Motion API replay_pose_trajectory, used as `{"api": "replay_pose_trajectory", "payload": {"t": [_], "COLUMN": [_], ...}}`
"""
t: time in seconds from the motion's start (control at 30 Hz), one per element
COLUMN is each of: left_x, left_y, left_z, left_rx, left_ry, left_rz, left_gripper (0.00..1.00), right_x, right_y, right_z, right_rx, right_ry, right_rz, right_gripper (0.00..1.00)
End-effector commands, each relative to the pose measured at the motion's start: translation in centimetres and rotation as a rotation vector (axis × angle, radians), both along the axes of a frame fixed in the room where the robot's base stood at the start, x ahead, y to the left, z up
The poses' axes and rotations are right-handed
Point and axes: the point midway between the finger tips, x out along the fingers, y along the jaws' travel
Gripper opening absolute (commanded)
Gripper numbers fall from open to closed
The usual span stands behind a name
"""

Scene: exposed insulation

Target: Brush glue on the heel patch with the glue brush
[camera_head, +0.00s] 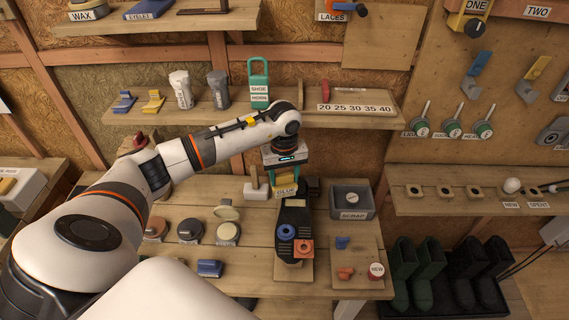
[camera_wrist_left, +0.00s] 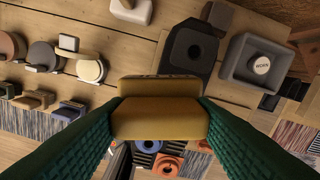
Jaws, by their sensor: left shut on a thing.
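My left gripper (camera_head: 287,178) hangs over the workbench, its green fingers shut on a yellow-brown block, which I take to be the glue brush (camera_wrist_left: 160,118). Its bristles are hidden beneath the block in the left wrist view. A GLUE label (camera_head: 286,191) shows just below the gripper in the head view. A black boot sole (camera_head: 293,215) lies just in front of the gripper. It carries a round blue patch (camera_head: 286,232) and a square orange-red patch (camera_head: 303,248); I cannot tell which is the heel patch. Both also show partly below the held block in the wrist view.
A grey SCRAP bin (camera_head: 352,202) stands right of the sole. A small board (camera_head: 358,262) with blue and orange pieces lies in front of it. Round tins (camera_head: 190,230) and a blue block (camera_head: 210,268) lie to the left. A shelf (camera_head: 330,118) runs behind the arm.

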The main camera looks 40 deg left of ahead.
Motion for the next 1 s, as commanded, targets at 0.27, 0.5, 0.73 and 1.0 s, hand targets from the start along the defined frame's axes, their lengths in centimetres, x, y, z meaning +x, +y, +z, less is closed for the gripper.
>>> {"api": "replay_pose_trajectory", "payload": {"t": [0.27,0.5,0.73,1.0], "left_x": [-0.1,-0.2,-0.1,-0.3], "left_y": [0.2,0.2,0.2,-0.6], "left_z": [2.7,3.0,3.0,3.2], "left_rx": [0.001,0.001,0.0,-0.003], "left_ry": [-0.001,0.001,0.0,-0.004], "left_rz": [0.01,0.013,0.013,-0.016], "left_gripper": [0.33,0.33,0.33,0.33], "right_x": [0.0,0.1,0.1,0.1], "right_y": [0.0,0.8,1.0,0.8], "right_z": [1.5,1.5,1.5,1.3], "right_rx": [0.0,0.01,0.013,0.011], "right_ry": [-0.001,-0.001,-0.001,-0.002], "right_rz": [-0.001,-0.004,-0.005,-0.004], "right_gripper": [0.0,0.0,0.0,0.0]}}
